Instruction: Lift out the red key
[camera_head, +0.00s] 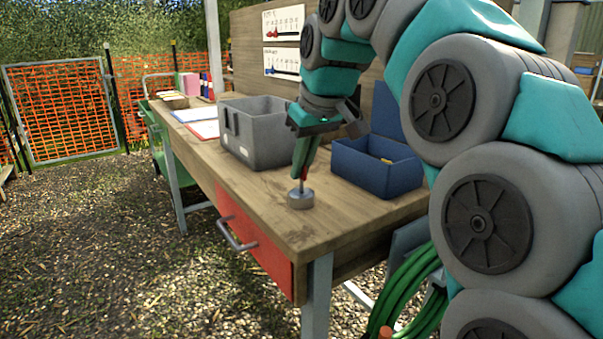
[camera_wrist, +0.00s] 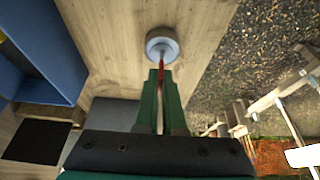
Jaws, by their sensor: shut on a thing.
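The red key (camera_head: 305,172) shows as a thin red sliver between the fingertips of my gripper (camera_head: 302,168). My gripper points down over the front part of the wooden bench and is shut on the key. A small round grey metal holder (camera_head: 300,200) stands on the bench right below, with a thin metal stem between it and the fingertips. In the wrist view the red key (camera_wrist: 161,68) lies between the green fingers, in line with the round holder (camera_wrist: 162,46). I cannot tell whether the key's lower end is still inside the holder.
A grey bin (camera_head: 262,150) stands behind and left of my gripper. A blue open box (camera_head: 350,172) stands to the right with its lid up. The bench (camera_head: 250,195) is bare around the holder. A red drawer (camera_head: 262,250) with a handle sits below the front edge.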

